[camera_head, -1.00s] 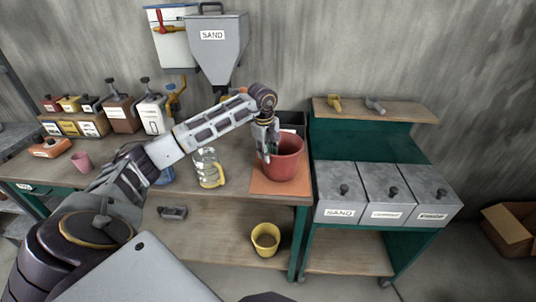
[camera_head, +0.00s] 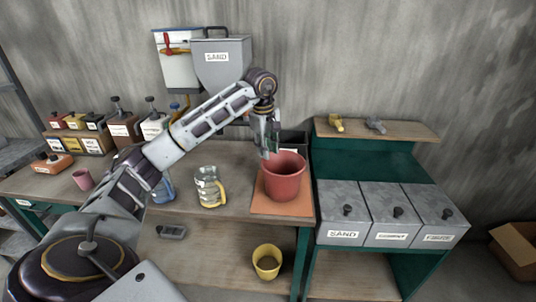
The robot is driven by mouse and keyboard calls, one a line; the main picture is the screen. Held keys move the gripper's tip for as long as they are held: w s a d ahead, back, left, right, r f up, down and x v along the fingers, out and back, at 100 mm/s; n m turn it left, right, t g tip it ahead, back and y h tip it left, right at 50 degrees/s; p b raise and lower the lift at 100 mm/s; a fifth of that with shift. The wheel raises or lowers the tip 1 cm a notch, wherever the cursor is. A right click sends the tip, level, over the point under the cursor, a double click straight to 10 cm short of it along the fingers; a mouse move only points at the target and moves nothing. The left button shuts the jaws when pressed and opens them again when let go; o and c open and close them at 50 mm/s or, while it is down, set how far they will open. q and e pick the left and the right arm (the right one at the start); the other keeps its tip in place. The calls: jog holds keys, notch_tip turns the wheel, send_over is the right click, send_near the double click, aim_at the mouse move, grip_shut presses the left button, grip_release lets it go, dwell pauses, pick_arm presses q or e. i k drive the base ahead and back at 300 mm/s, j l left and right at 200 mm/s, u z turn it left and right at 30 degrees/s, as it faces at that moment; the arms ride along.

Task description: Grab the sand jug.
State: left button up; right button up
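A clear jug with a yellow handle (camera_head: 208,188) stands upright on the workbench, left of the red bucket; I take it for the sand jug, though its label is too small to read. A second clear jug with a blue handle (camera_head: 163,189) stands further left, partly hidden by my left arm. My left gripper (camera_head: 266,146) points down above the rim of the red bucket (camera_head: 285,180), to the right of the yellow-handled jug and apart from it. Its fingers overlap in this view, so their opening is unclear. My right gripper is not in view.
The red bucket stands on an orange board (camera_head: 265,204). A grey SAND hopper (camera_head: 222,62) hangs on the wall behind. Lidded bins (camera_head: 343,215) stand at right. A yellow bucket (camera_head: 267,261) sits on the lower shelf. Bench between jug and board is clear.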

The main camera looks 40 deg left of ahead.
aim_at(211, 190)
jog(key=u, duration=1.75)
